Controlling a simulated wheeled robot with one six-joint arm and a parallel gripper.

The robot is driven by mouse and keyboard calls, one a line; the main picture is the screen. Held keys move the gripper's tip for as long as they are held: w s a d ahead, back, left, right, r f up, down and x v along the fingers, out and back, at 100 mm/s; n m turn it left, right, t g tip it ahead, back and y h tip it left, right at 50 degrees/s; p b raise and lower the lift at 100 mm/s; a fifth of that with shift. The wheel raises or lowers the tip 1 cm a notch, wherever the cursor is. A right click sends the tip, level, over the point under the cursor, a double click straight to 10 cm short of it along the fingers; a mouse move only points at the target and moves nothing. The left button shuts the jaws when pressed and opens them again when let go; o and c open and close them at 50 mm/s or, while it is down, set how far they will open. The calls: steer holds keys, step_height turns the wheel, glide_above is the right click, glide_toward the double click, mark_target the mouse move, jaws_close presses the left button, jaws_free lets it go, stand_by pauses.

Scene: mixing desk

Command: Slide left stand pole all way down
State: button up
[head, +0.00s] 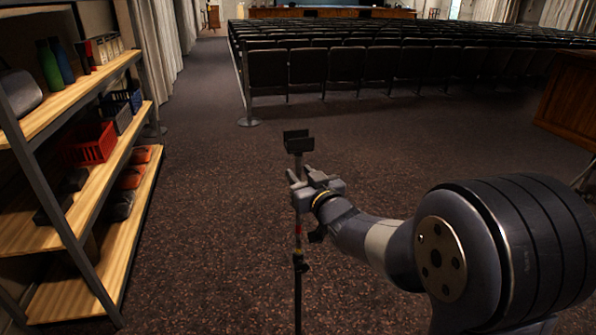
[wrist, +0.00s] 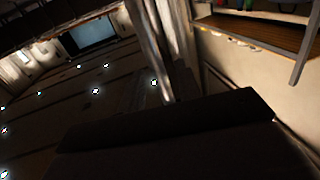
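The stand (head: 298,285) is a thin dark upright pole in the lower middle of the head view, with a small dark U-shaped cradle (head: 297,143) on top. A reddish marking shows on its middle section. My gripper (head: 300,178) is at the upper pole, just below the cradle, with its fingers around or beside it. I cannot tell whether the fingers press on the pole. In the wrist view a large dark block, probably the cradle (wrist: 170,145), fills the lower part. The stand's foot is out of view below. No second stand shows.
A wooden shelf (head: 75,215) with a red basket (head: 90,145), bottles and other goods stands at the left. Rows of dark seats (head: 350,65) fill the back. A wooden desk (head: 570,95) is at the right edge. The carpet (head: 210,200) around the stand is clear.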

steer(key=shift+x, duration=0.9)
jaws_close()
